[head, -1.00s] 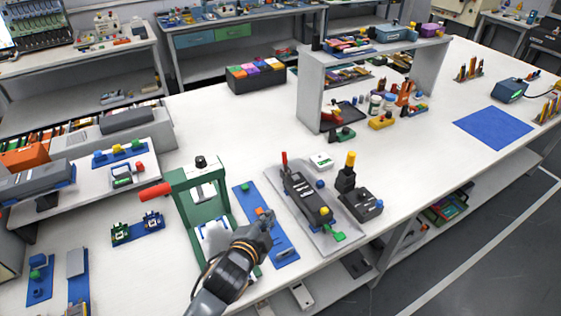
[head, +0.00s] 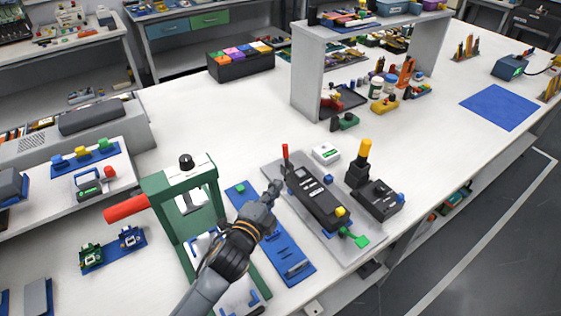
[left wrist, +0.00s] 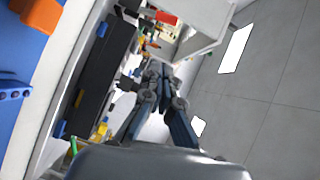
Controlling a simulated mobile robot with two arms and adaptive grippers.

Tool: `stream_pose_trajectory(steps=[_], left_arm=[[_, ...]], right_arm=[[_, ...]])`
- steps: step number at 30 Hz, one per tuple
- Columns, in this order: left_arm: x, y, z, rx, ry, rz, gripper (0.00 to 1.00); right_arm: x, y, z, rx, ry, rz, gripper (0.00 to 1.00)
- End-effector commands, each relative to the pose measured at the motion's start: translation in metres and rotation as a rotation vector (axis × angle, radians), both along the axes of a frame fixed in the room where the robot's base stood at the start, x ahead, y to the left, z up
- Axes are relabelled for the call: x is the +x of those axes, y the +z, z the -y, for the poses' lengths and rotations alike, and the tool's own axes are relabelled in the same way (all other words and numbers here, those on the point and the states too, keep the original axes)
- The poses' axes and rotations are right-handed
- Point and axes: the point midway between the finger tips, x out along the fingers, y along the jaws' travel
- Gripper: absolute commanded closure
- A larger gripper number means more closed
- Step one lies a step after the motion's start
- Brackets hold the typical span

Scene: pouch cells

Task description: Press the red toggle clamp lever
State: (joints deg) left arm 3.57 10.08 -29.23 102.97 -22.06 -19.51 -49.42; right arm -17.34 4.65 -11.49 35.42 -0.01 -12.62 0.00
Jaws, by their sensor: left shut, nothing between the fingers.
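A thin red upright lever (head: 285,151) stands at the far-left end of a black device (head: 315,195) on a grey plate (head: 352,254) in the head view. My left gripper (head: 274,188) is shut and empty, pointing away from me. It is at the left edge of the plate, just below and left of the lever in the picture; a small gap shows between them. In the left wrist view the shut fingers (left wrist: 156,74) point up the picture, beside a long black body at the left. My right gripper is not in view.
A green press (head: 160,195) with a thick red handle (head: 126,207) stands left of my left arm. A blue strip (head: 290,262) lies between press and plate. A black block with a yellow-topped post (head: 364,150) stands right of the device. Bare white table lies behind.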

Motion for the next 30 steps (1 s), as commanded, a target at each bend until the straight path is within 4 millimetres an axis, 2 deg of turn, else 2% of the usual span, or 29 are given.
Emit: stream_pose_trajectory(steps=[10, 14, 17, 30], left_arm=[[0.000, 0.000, 0.000, -0.001, 0.000, 0.000, 1.00], [0.007, -0.002, 0.002, -0.001, 0.000, 0.002, 1.00], [0.019, -0.005, 0.007, -0.001, 0.000, 0.003, 1.00], [0.099, -0.015, 0.035, 0.000, 0.001, 0.003, 1.00]], right_arm=[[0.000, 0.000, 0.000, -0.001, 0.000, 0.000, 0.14], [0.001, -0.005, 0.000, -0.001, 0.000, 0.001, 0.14], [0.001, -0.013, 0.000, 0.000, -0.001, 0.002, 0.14], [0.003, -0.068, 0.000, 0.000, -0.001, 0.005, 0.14]])
